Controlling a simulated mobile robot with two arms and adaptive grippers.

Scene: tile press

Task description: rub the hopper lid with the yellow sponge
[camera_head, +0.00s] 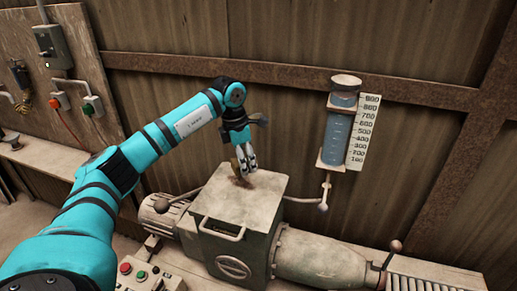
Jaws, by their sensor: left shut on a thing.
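My left gripper (246,162) reaches down from above, over the hopper lid (262,185). The lid is the pale, worn top of a grey-green box-shaped hopper in the lower middle. My left gripper is shut on a small, dull yellow-brown thing, apparently the yellow sponge (235,164), mostly hidden by the fingers. It is just above or touching the lid; I cannot tell which. A dark brown smudge (241,182) marks the lid right under the fingers. My right gripper is not in view.
The hopper has a front handle (222,229). A lever with a round knob (322,207) stands to its right, below a blue water gauge (338,130) on the wall. A button box (140,275) is at lower left. Switches and cables hang on the left board.

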